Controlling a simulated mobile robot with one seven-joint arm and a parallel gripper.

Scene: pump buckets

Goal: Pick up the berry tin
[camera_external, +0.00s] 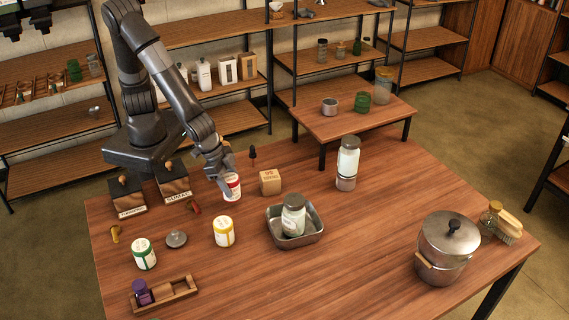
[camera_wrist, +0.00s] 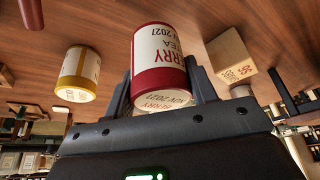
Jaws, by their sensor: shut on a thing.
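The berry tin (camera_external: 232,187) is white with red bands, and stands near the back left of the wooden table. In the wrist view the berry tin (camera_wrist: 158,62) fills the space between the fingers, and part of its label reads "RRY". My gripper (camera_external: 228,178) reaches down to it from above and behind. In the wrist view my gripper (camera_wrist: 162,88) is shut on the tin, one finger on each side. I cannot tell whether the tin's base touches the table.
A yellow-banded tin (camera_external: 224,231) and a green-banded tin (camera_external: 144,253) stand nearer the front. A small wooden box (camera_external: 270,182) is just right of the berry tin. A metal tray (camera_external: 307,236) holds a jar. A steel pot (camera_external: 447,247) stands at the right.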

